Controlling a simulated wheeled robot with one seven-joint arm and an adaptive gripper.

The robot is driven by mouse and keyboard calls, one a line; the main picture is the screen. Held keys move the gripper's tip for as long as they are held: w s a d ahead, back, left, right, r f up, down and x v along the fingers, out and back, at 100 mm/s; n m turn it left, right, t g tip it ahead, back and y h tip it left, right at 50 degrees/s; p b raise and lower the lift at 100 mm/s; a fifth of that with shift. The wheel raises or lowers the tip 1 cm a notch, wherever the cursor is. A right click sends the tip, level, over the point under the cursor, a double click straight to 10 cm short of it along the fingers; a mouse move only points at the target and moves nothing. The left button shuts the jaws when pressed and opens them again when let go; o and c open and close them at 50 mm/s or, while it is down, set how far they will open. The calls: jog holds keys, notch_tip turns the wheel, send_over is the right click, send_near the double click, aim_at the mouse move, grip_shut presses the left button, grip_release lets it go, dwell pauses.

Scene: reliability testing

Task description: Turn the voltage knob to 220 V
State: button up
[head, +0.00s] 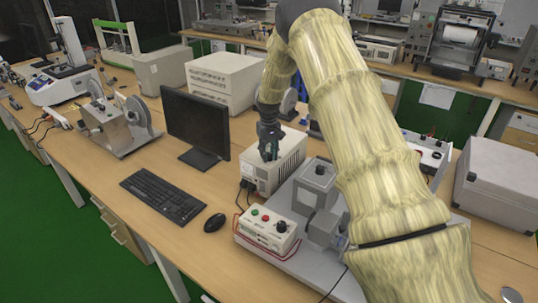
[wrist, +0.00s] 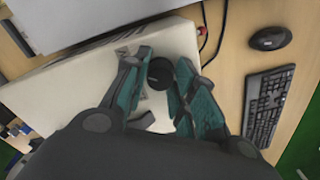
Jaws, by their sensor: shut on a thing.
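The black voltage knob (wrist: 160,73) sits on a face of an off-white box (wrist: 105,68), between the two teal fingers of my gripper (wrist: 160,78) in the wrist view. The fingers are closed around the knob's sides. In the head view my gripper (head: 268,140) is at the top of the off-white box (head: 285,165), right of the monitor, and its fingers hide the knob there. No voltage marking or pointer on the knob can be read.
A monitor (head: 196,127), keyboard (head: 163,198) and mouse (head: 214,223) are left of the box. A control box (head: 266,235) with coloured buttons and a grey metal fixture (head: 319,185) stand in front of it. Bare wood shows around the mouse.

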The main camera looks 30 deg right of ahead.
jog(key=shift+w+r+m, duration=0.15)
jog(key=shift+m, duration=0.95)
jog(key=o, duration=0.9)
jog(key=shift+o, duration=0.8)
notch_tip(320, 180, up, 12)
jog(key=shift+d, duration=0.1)
